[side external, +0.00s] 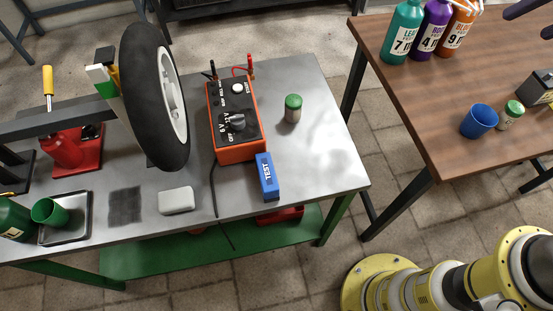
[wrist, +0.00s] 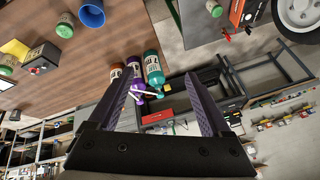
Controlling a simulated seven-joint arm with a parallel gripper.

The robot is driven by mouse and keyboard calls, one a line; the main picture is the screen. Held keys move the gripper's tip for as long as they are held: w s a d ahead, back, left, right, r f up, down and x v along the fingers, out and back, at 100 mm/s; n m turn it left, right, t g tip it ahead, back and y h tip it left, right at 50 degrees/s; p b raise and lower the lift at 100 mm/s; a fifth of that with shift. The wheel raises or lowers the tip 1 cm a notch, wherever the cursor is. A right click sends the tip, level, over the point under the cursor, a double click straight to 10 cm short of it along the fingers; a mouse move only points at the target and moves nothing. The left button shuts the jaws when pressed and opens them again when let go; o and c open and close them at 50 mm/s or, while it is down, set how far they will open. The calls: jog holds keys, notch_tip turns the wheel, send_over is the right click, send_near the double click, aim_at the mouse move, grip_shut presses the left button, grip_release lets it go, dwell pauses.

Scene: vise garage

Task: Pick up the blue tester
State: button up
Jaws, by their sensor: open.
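The blue tester (side external: 268,180), a small block marked TEST, rests near the front right part of the grey metal bench (side external: 322,150) in the side view. It lies just in front of the orange battery charger (side external: 236,152). I cannot make out the tester in the wrist view. My gripper (wrist: 152,10) has its two dark purple fingers spread wide with nothing between them. In the side view, only parts of the fingers show at the upper right edge, by the brown table, far from the tester.
A tire (side external: 137,95) stands left of the charger. A green-capped jar (side external: 292,110) stands right of it. A white block (side external: 176,200) and a tray (side external: 81,232) lie to the left. The brown table (side external: 440,110) holds bottles and a blue cup (side external: 478,122).

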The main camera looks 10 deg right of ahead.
jog(key=w+a+f+g, duration=0.1)
jog(key=w+a+f, duration=0.2)
jog(key=w+a, duration=0.7)
jog(key=n+g, duration=0.4)
jog(key=n, duration=0.1)
send_over(267, 172)
jog(key=s, duration=0.2)
notch_tip(267, 172, down, 24)
jog(key=shift+h, duration=0.3)
jog(key=f, duration=0.5)
jog(key=w+f, duration=0.1)
jog(key=f, duration=0.2)
jog(key=shift+w+d, duration=0.1)
jog(key=shift+d, duration=0.1)
jog(key=shift+w+a+f, duration=0.1)
jog(key=shift+w+f, duration=0.05)
jog(key=shift+f, duration=0.8)
jog(key=shift+w+a+f, duration=0.1)
jog(key=shift+w+f, duration=0.1)
jog(key=shift+f, duration=0.7)
jog(key=shift+w+f, duration=0.15)
jog(key=shift+f, duration=0.8)
jog(key=shift+f, duration=0.25)
grip_shut()
